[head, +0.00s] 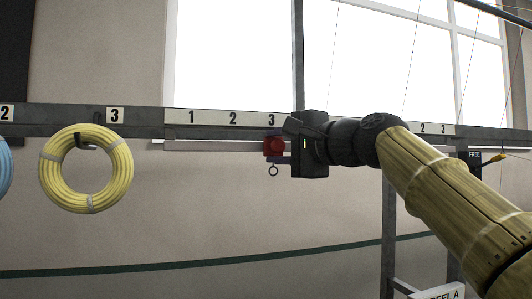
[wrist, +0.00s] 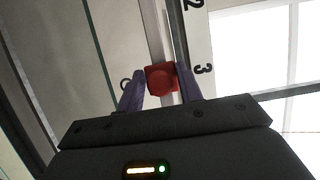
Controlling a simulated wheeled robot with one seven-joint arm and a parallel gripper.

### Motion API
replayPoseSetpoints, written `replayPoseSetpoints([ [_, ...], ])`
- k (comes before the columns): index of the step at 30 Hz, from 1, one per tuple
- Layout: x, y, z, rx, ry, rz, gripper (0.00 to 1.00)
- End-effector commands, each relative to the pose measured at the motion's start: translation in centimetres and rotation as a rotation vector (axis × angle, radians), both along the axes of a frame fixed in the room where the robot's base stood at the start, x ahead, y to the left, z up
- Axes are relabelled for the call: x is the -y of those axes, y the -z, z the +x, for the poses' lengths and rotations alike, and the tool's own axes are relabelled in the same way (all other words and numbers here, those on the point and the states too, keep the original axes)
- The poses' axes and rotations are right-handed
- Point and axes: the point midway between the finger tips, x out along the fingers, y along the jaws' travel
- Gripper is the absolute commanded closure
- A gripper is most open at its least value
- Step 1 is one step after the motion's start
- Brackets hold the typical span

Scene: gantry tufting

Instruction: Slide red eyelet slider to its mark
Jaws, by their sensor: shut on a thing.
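The red eyelet slider (head: 274,145) sits on a pale horizontal rail (head: 215,146), just below the number 3 of a white number strip (head: 205,117). A small ring eyelet (head: 273,171) hangs under it. My gripper (head: 284,146) reaches it from the right in the head view. In the wrist view the red slider (wrist: 162,78) is between the two purple fingers of my gripper (wrist: 161,88), which are shut on it. The number 3 (wrist: 203,69) is beside it there. The number strip carries 1, 2 and 3 in this section; my arm hides part of the rail to the right.
A yellow hose coil (head: 86,169) hangs on a hook at left under a 3 plate (head: 115,115), with part of a blue coil (head: 4,170) beyond. Another numbered section (head: 433,129) and a FREE label (head: 475,155) are at right. The rail left of the slider is clear.

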Motion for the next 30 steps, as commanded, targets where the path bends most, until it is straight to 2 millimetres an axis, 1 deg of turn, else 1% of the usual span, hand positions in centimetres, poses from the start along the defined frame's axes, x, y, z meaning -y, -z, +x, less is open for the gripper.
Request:
replayPoseSetpoints([
  [1, 0.6, 0.1, 0.2, -0.002, 0.010, 0.000, 1.00],
  [7, 0.6, 0.1, 0.3, -0.003, 0.011, -0.001, 1.00],
  [8, 0.6, 0.1, 0.3, -0.003, 0.011, -0.001, 0.58],
  [9, 0.6, 0.1, 0.3, -0.003, 0.011, -0.001, 0.54],
  [20, 0.4, 0.2, 0.0, -0.001, 0.005, 0.000, 0.54],
  [26, 1.5, 0.5, -1.1, 0.002, 0.008, 0.001, 0.54],
  [30, 2.8, 0.6, -2.6, 0.002, 0.011, 0.001, 0.54],
])
